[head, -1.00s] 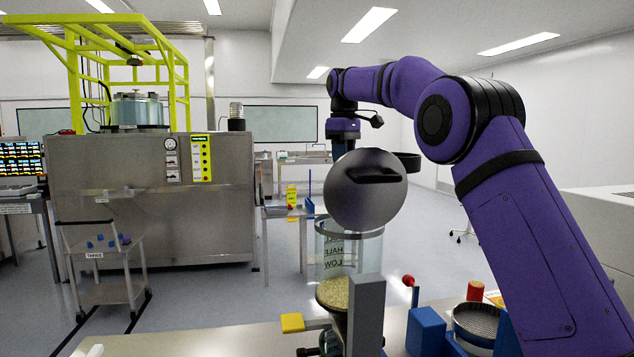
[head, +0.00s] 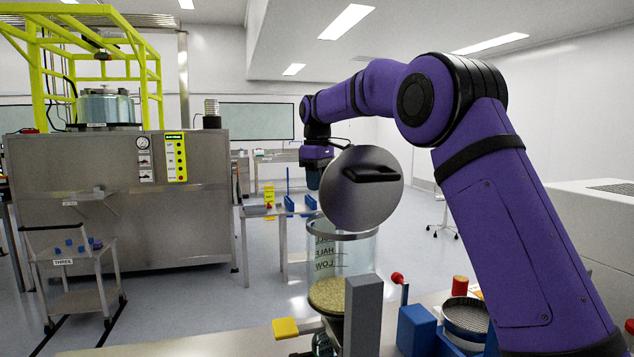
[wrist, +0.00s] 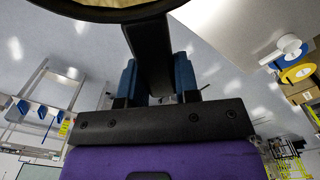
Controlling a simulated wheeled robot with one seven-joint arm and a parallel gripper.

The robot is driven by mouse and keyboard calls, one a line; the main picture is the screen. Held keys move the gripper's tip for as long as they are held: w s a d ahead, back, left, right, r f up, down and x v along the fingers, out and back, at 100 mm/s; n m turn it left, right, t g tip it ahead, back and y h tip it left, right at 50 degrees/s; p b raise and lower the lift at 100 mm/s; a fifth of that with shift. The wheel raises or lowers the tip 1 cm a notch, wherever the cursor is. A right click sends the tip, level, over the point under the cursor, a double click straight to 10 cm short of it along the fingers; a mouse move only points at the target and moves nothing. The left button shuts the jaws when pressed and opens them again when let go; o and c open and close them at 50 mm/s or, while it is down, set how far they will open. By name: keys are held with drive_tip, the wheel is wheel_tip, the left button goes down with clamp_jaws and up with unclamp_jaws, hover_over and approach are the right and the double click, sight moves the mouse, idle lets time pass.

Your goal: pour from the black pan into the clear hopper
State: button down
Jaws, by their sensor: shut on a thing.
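The clear hopper (head: 355,257) stands at the bench, marked HALF and LOW, with yellow grains in its lower part. A round grey lid with a black handle (head: 350,205) stands tilted up above the hopper's rim. My gripper (head: 314,180) is behind and left of the lid; its fingertips are hidden in the head view. In the wrist view my gripper (wrist: 157,72) has blue fingers shut on the handle of the black pan (wrist: 150,42). The pan's dark rim and a yellowish inside show at the top edge. The lid hides the pan in the head view.
A grey post (head: 362,312) stands in front of the hopper, with a yellow block (head: 285,328) to its left. To the right are a blue block (head: 415,328), a sieve-like round dish (head: 466,315) and a red-topped item (head: 460,286). A cart (head: 75,270) stands left.

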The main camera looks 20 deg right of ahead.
drive_tip(key=s+a+t+h, duration=0.1)
drive_tip(key=s+a+r+t+h, duration=0.1)
drive_tip(key=shift+s+a+t+h, duration=0.35)
drive_tip(key=shift+t+h, duration=0.05)
drive_tip(key=shift+s+a, duration=0.1)
drive_tip(key=shift+a, duration=0.05)
idle(0.5)
drive_tip(key=shift+s+a+r+t+h, duration=0.4)
drive_tip(key=shift+s+a+t+h, duration=0.1)
drive_tip(key=shift+t+h, duration=0.1)
drive_tip(key=shift+s+a+f+t+h, duration=0.3)
drive_tip(key=shift+s+a+t+h, duration=0.2)
drive_tip(key=shift+s+a, duration=0.2)
drive_tip(key=shift+s+a+r+t+h, duration=0.45)
drive_tip(key=shift+r+t+h, duration=0.05)
drive_tip(key=shift+t+h, duration=0.2)
idle(0.4)
